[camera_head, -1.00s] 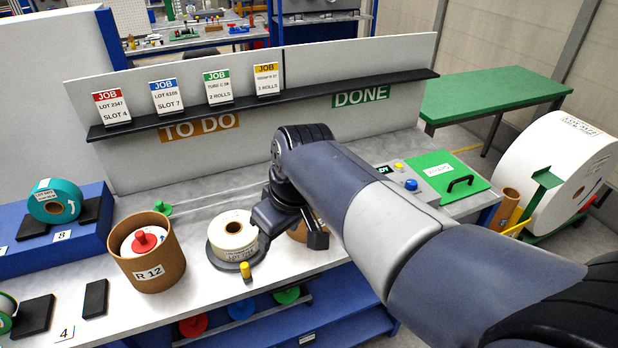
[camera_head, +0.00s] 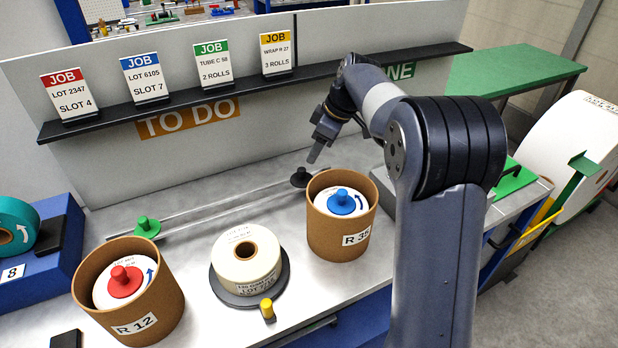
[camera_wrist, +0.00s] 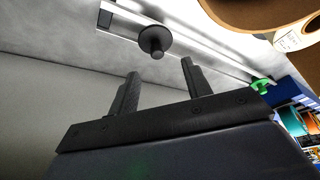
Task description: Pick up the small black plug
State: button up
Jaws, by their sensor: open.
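The small black plug (camera_head: 300,178) stands upright on the bench, at the right end of the pale rails and just behind the R 35 tub. In the wrist view the plug (camera_wrist: 154,41) shows beyond my fingertips, roughly in line with the space between them. My gripper (camera_head: 316,150) is above the plug and slightly to its right, apart from it. In the wrist view my gripper (camera_wrist: 158,70) has its two fingers spread, with nothing between them.
The R 35 tub (camera_head: 322,232) with a blue-knobbed roll stands close in front of the plug. A green plug (camera_head: 147,227) is at the rails' left end. A white roll (camera_head: 247,262) and the R 12 tub (camera_head: 150,310) stand further left. The job shelf (camera_head: 190,105) runs behind.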

aim_at(303, 169)
jog(key=x, duration=0.7)
jog(key=p+x, duration=0.1)
jog(key=x, duration=0.1)
jog(key=shift+w+a, duration=0.1)
jog(key=shift+w, duration=0.25)
grip_shut()
